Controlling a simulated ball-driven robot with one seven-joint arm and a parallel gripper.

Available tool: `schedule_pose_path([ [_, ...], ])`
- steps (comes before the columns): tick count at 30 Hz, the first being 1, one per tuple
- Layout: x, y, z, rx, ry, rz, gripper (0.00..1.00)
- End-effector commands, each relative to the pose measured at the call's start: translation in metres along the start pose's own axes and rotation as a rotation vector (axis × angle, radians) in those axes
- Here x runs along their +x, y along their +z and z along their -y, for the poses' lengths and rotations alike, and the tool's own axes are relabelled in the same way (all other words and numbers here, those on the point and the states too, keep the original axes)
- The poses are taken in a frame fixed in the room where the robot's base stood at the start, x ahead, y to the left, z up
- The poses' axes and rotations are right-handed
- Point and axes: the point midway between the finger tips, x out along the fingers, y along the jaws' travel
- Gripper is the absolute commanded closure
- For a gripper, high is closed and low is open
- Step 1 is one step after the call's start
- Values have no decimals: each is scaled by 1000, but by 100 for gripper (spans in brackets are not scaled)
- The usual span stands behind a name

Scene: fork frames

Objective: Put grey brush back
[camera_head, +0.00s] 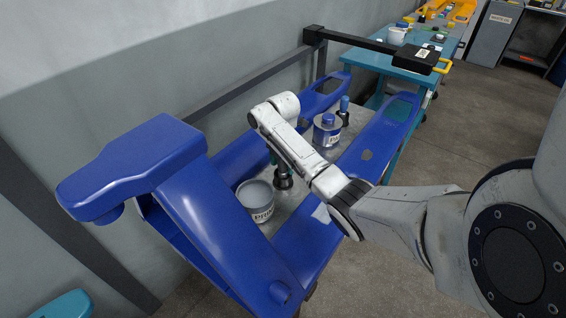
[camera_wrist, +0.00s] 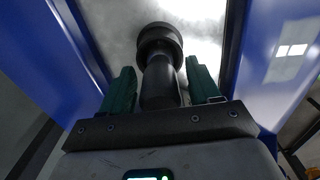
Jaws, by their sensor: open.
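A dark grey brush (camera_head: 283,182) with a round, wide head stands on a grey metal surface (camera_head: 300,208), just right of a grey paint can. In the wrist view, the brush (camera_wrist: 160,85) has its handle toward me and its round head resting on the metal surface. My gripper (camera_wrist: 162,78) is open, with one green finger on each side of the handle. Gaps show between the fingers and the handle. In the head view, my gripper (camera_head: 280,164) is right above the brush, and my arm partly hides it.
The open grey can (camera_head: 258,214) stands close on the left. Behind my arm are a blue-lidded can (camera_head: 327,132) and a blue-topped brush (camera_head: 344,108). Blue frame beams (camera_head: 375,140) flank the surface. A blue overhanging part (camera_head: 135,165) rises at the left.

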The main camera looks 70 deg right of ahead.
Motion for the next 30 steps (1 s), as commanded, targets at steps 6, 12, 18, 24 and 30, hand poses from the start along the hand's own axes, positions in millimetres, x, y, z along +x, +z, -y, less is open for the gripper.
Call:
schedule_pose_path([
  [6, 5, 0, 0, 0, 0, 0, 38],
  [12, -34, 4, -2, 0, 6, 2, 38],
  [18, -80, 7, -2, 0, 4, 2, 38],
  [24, -103, 7, -1, 0, 0, 0, 38],
  [30, -108, 7, -1, 0, 0, 0, 38],
])
